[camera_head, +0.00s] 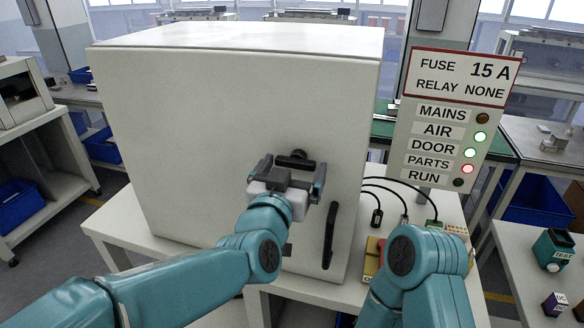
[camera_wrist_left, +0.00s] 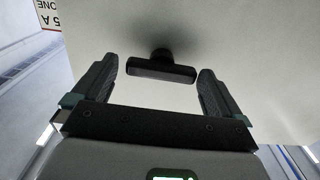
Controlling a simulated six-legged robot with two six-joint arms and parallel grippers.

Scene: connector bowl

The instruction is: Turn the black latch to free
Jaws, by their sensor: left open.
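The black latch (camera_head: 297,159) is a short bar on a round boss on the front of the white cabinet (camera_head: 230,110). My left gripper (camera_head: 292,172) is in front of it, open, with its fingers toward the cabinet face. In the left wrist view the latch (camera_wrist_left: 162,70) lies crosswise between the two open fingers (camera_wrist_left: 157,72), with a gap on each side. In that view the bar runs nearly level, tilted slightly. My right arm shows at the lower right of the head view; its gripper is not seen.
A black vertical handle (camera_head: 330,236) is on the cabinet front, right of and below the latch. A sign (camera_head: 455,115) shows green lights for AIR and DOOR, red for PARTS. Black cables (camera_head: 404,218) lie on the white table (camera_head: 112,228). A teal TEST box (camera_head: 552,249) stands at right.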

